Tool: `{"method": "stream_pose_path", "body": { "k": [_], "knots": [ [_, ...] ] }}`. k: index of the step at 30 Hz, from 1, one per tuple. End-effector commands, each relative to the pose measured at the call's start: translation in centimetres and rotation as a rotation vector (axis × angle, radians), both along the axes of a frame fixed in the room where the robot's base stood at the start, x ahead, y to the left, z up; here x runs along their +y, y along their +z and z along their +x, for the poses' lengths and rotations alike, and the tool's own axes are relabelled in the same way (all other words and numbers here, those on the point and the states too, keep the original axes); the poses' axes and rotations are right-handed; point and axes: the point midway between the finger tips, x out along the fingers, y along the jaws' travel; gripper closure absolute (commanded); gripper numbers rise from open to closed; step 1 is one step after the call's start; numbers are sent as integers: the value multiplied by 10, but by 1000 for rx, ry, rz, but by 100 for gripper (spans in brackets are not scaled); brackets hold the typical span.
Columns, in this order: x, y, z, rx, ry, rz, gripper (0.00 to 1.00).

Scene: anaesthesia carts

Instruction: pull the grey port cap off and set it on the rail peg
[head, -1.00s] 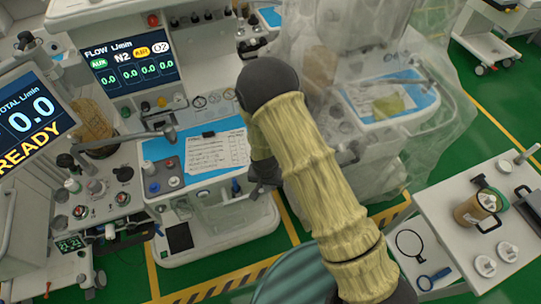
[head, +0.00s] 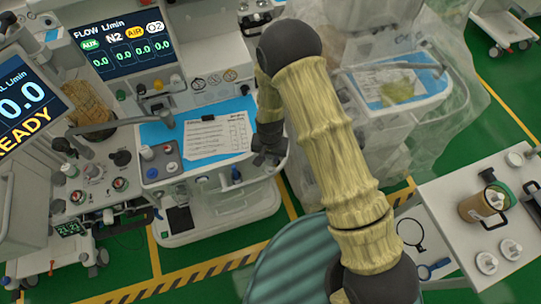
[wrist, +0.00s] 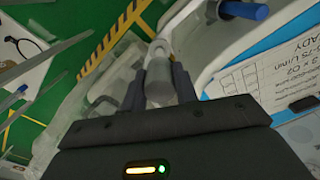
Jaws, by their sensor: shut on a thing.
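My gripper (wrist: 159,88) has its two dark fingers closed on the sides of a grey cylinder, which looks like the grey port cap (wrist: 159,78). A paler rounded end shows just beyond it in the wrist view. I cannot tell whether the cap is still seated on its port or free of it. In the head view my gripper (head: 268,152) is at the right front corner of the middle anaesthesia cart (head: 205,195), and the cap is hidden there. I cannot make out the rail peg for certain.
A paper sheet (head: 218,136) lies on the cart's blue worktop. A blue knob (head: 236,175) sticks out at the cart front, left of my gripper. A plastic-draped cart (head: 400,120) stands close on the right. A white side table (head: 470,225) with several items is at far right.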

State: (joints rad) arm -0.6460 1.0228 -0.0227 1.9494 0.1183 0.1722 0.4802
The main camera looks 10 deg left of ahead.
Motion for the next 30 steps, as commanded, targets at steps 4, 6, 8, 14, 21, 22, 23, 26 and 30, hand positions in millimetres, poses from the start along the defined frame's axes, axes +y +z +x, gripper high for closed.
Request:
{"method": "stream_pose_path", "body": {
  "k": [4, 6, 8, 14, 21, 22, 23, 26, 30],
  "knots": [
    [-1, -15, 1, 0, -3, 0, 100],
    [-2, -21, 1, 0, -4, -1, 100],
    [-2, -25, 1, 0, -5, 0, 100],
    [-2, -41, 2, -1, -6, 0, 100],
    [-1, -53, 1, -1, -3, 0, 100],
    [-1, -54, 1, -1, -3, 1, 100],
    [-1, -54, 1, -1, -3, 0, 100],
    [-1, -54, 1, -1, -3, 1, 100],
    [-1, -54, 1, -1, -4, 0, 100]
  ]
}}
